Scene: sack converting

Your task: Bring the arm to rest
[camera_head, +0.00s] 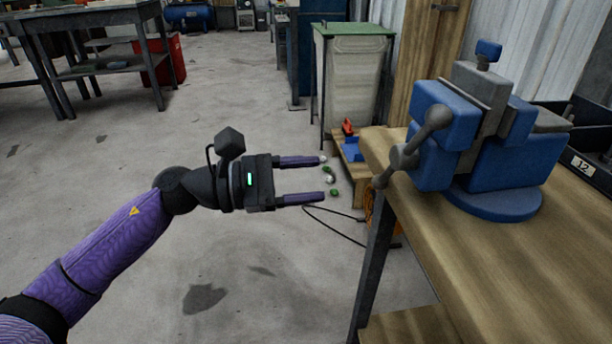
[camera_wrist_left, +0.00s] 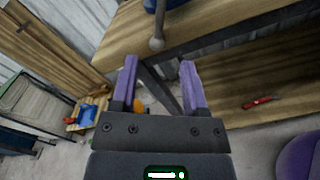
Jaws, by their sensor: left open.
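My left arm reaches in from the left of the head view, over bare floor. Its gripper (camera_head: 323,178) is open, the two purple fingers apart with nothing between them. It is left of the wooden workbench (camera_head: 470,260) and clear of it in that view. In the left wrist view the open fingers (camera_wrist_left: 158,80) point toward the bench edge and its dark leg. My right gripper is in neither view.
A blue vise (camera_head: 490,150) stands on the bench, its handle at the edge. A green-lidded bin (camera_head: 350,80) and a low pallet (camera_head: 347,175) with small items are beyond the gripper. A red-handled tool (camera_wrist_left: 260,102) lies on a wooden surface. Open floor (camera_head: 110,150) is at left.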

